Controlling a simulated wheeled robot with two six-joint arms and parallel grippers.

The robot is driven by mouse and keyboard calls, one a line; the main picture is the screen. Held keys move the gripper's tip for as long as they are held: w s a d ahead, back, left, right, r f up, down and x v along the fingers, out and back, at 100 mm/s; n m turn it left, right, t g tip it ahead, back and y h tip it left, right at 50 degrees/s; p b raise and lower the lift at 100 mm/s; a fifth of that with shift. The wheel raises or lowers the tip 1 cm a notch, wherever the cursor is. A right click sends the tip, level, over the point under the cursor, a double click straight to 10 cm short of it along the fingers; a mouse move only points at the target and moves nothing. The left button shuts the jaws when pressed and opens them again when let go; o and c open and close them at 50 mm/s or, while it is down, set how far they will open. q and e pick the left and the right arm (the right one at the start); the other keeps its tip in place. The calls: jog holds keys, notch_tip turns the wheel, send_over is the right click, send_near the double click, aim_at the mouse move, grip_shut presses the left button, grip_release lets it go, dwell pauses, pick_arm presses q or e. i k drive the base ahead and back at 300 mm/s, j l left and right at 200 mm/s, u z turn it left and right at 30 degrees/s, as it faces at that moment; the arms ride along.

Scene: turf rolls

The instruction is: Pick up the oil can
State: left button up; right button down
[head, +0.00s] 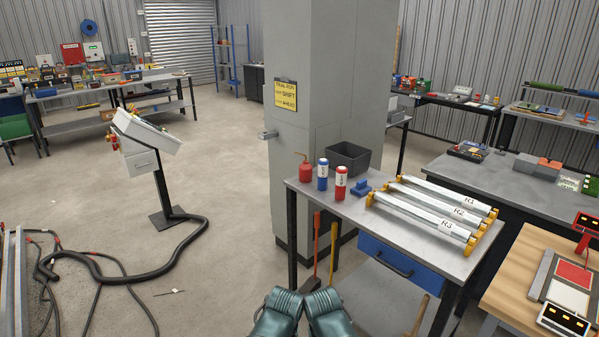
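A red oil can (306,172) with a thin spout stands upright near the left back corner of the grey bench (343,200). It stands left of a blue and white can (322,175). Two teal ribbed parts of mine show side by side at the bottom middle, in front of and below the bench. No gripper fingers show, and nothing is seen touching the oil can.
A red and white can (341,183), a blue block (361,188), a dark bin (348,157) and clear tubes (430,213) share the bench. A grey pillar (318,110) stands behind. A black hose (150,272) lies on the floor at left.

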aim_at(306, 168)
jog(key=u, duration=3.15)
jog(key=l+z, duration=0.15)
jog(key=z, duration=0.7)
jog(key=l+z, duration=0.3)
jog(key=i+l+z, duration=0.25)
jog(key=l, duration=0.15)
jog(key=l+z, duration=0.3)
jog(key=i+l, duration=0.2)
jog(key=l, duration=0.2)
jog(key=i+l+z, duration=0.1)
jog(key=l, duration=0.3)
jog(key=i+l, duration=0.3)
jog(key=l+z, duration=0.05)
jog(key=l, duration=0.05)
